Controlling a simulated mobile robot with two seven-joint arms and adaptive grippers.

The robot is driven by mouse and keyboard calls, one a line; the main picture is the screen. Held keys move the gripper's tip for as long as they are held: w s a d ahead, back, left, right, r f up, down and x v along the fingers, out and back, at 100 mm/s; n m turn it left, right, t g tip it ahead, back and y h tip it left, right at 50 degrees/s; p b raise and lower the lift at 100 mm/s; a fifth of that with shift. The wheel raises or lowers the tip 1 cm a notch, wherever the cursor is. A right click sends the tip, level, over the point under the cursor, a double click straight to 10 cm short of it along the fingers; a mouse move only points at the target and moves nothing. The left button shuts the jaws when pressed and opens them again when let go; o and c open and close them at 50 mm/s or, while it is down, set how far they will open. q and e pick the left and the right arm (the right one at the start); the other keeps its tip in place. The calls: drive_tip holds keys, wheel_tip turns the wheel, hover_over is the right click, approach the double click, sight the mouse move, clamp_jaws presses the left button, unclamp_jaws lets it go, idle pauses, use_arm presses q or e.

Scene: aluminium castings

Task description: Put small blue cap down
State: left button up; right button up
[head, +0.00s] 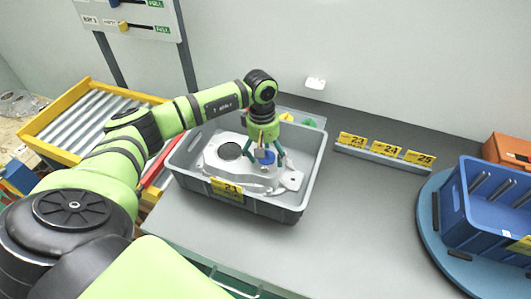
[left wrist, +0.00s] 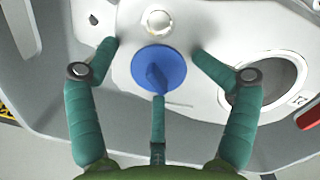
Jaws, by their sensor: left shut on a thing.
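The small blue cap (head: 267,160) is at the casting's upper face, below my left gripper (head: 266,152). In the left wrist view the cap (left wrist: 158,68) is a round blue disc with a raised grip. The green fingers of the left gripper (left wrist: 156,68) stand around it, and the gripper is shut on it. I cannot tell whether the cap touches the casting. The silvery casting (head: 217,165) has a large round hole and lies in the grey crate (head: 265,207) labelled 21. My right gripper is not in view.
A label rail (head: 383,154) numbered 23, 24, 25 stands right of the crate. A blue crate (head: 487,212) sits on a round blue turntable (head: 432,235) at right. A yellow-edged roller rack (head: 92,118) is at left. Grey table (head: 345,225) between crate and turntable is clear.

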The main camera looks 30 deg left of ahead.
use_arm(q)
drive_tip(key=shift+f, duration=0.1)
drive_tip(key=shift+r, duration=0.2)
drive_tip(key=shift+w+a+r+p, duration=0.1)
drive_tip(key=shift+r+p, duration=0.65)
drive_tip(key=shift+p, duration=0.3)
drive_tip(key=shift+w+a+r+b, duration=0.15)
drive_tip(key=shift+r+b, duration=0.45)
drive_tip(key=shift+b, duration=0.4)
wheel_tip(320, 180, up, 10)
drive_tip(key=b, duration=0.3)
drive_tip(key=shift+a+r, duration=0.15)
drive_tip(key=shift+a, duration=0.25)
drive_tip(key=shift+r, duration=0.1)
